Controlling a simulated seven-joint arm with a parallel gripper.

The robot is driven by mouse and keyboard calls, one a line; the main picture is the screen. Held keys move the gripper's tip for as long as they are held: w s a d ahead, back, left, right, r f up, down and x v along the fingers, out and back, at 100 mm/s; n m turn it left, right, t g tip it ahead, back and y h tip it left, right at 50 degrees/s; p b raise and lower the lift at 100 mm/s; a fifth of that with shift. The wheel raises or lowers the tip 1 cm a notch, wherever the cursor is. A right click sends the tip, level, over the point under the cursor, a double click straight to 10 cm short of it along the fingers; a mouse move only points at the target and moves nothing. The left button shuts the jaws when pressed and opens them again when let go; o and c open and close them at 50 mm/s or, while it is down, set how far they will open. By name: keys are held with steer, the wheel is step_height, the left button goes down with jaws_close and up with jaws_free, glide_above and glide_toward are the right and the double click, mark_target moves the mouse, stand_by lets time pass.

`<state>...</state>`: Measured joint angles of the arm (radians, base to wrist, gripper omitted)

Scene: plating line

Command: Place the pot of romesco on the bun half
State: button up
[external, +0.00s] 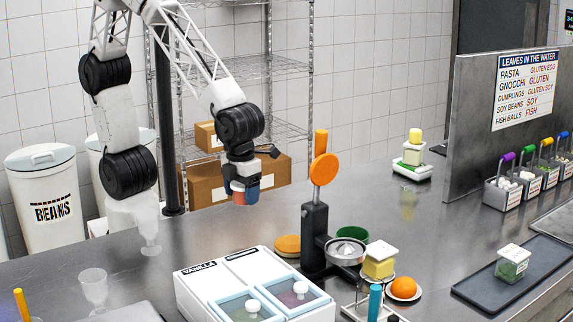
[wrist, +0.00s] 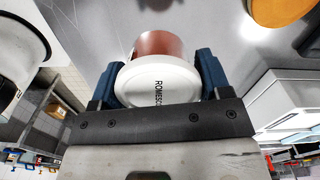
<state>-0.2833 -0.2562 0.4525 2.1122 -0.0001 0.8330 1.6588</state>
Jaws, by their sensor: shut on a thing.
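My gripper (external: 241,185) is shut on the pot of romesco (wrist: 158,44), its blue fingers on either side of it. The pot has a reddish body and a white lid lettered ROMESCO. In the external view only a small reddish part of the pot (external: 239,198) shows between the fingers, held in the air above the back of the counter. The bun half (external: 286,245), round and orange-brown, lies on the counter left of the juicer stand, to the right of and nearer the camera than my gripper. What seems to be the bun half (wrist: 278,8) shows at the wrist view's upper right.
The juicer stand (external: 314,235) with its orange-topped lever rises right beside the bun half. A white vanilla tub (external: 200,290) stands in front, and a green bowl (external: 353,236) behind the stand. Glasses (external: 94,284) stand at left. The counter between gripper and bun is clear.

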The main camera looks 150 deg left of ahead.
glide_above(290, 241)
steer(key=shift+f, duration=0.75)
stand_by(0.3)
steer(key=shift+f, duration=1.75)
steer(key=shift+f, duration=0.1)
steer(key=o, duration=1)
steer(key=shift+c, duration=0.2)
step_height(290, 241, up, 12)
